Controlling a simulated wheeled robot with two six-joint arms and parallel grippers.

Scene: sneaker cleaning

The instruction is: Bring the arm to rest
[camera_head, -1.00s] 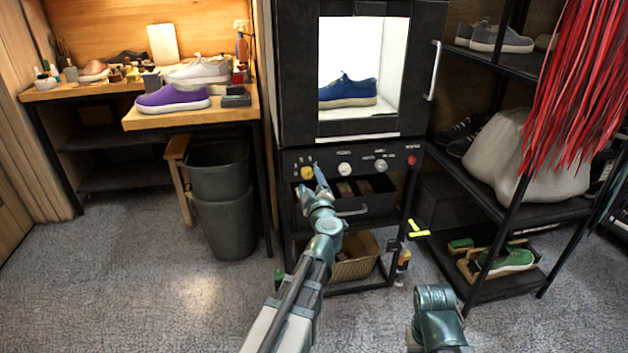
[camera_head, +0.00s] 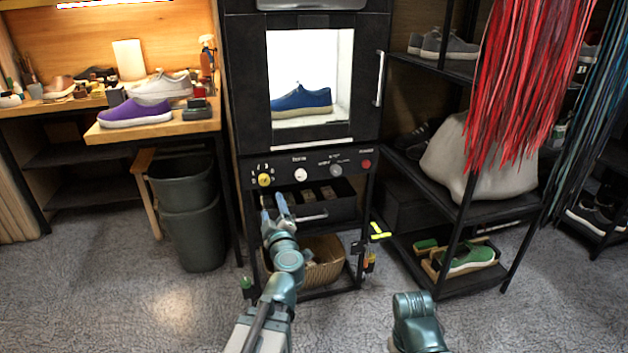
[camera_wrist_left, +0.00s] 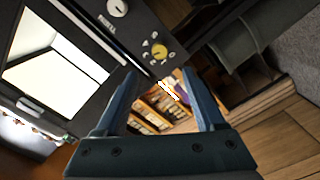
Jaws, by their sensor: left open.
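My left arm reaches up from the bottom of the head view. Its gripper (camera_head: 274,208) is open and empty, with two blue-grey fingers apart. It is just below the yellow knob (camera_head: 264,180) on the black cabinet's control panel (camera_head: 318,170). In the left wrist view the open fingers (camera_wrist_left: 160,82) have nothing between them, and the yellow knob (camera_wrist_left: 159,50) shows beyond them. Part of my right arm (camera_head: 417,322) shows at the bottom. Its gripper is out of view.
A blue shoe (camera_head: 301,99) stands in the lit cabinet chamber. A bin (camera_head: 190,225) stands left, a shoe rack (camera_head: 450,215) right. Grey floor is open in front.

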